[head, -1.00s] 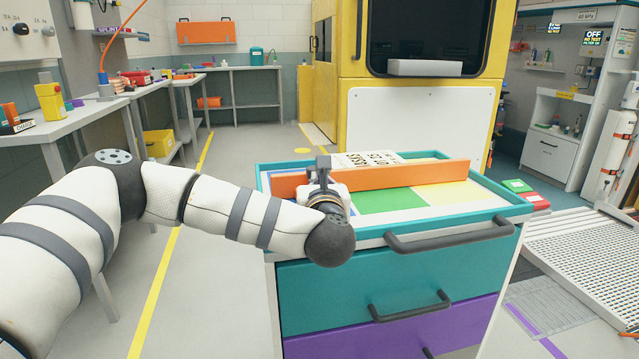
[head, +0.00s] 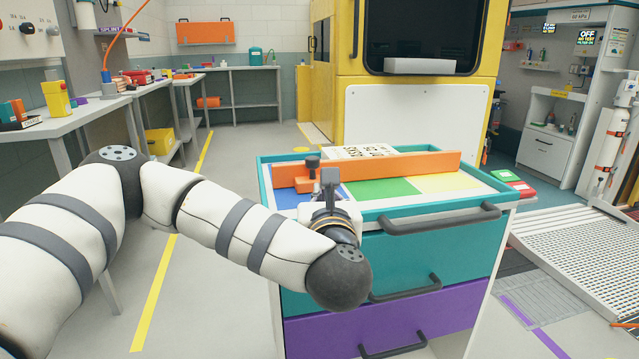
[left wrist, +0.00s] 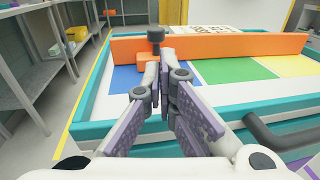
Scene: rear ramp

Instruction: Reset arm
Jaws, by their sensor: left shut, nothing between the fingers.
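My left gripper (head: 325,186) is at the near left rim of a teal-edged cart (head: 378,236). In the left wrist view its two fingers (left wrist: 163,68) are together at the tips, with nothing between them. Just beyond the fingertips, an orange block with a dark knob (head: 310,172) sits on the cart top, and it also shows in the left wrist view (left wrist: 156,50). I cannot tell whether the fingers touch it. My right gripper is not in view.
The cart top has blue, green and yellow (head: 445,182) panels, an orange divider (head: 400,165) and a printed white item (head: 358,152) behind it. A bench (head: 60,122) stands at left, a yellow cabinet (head: 345,62) behind, a metal ramp (head: 575,240) at right. Floor left of the cart is open.

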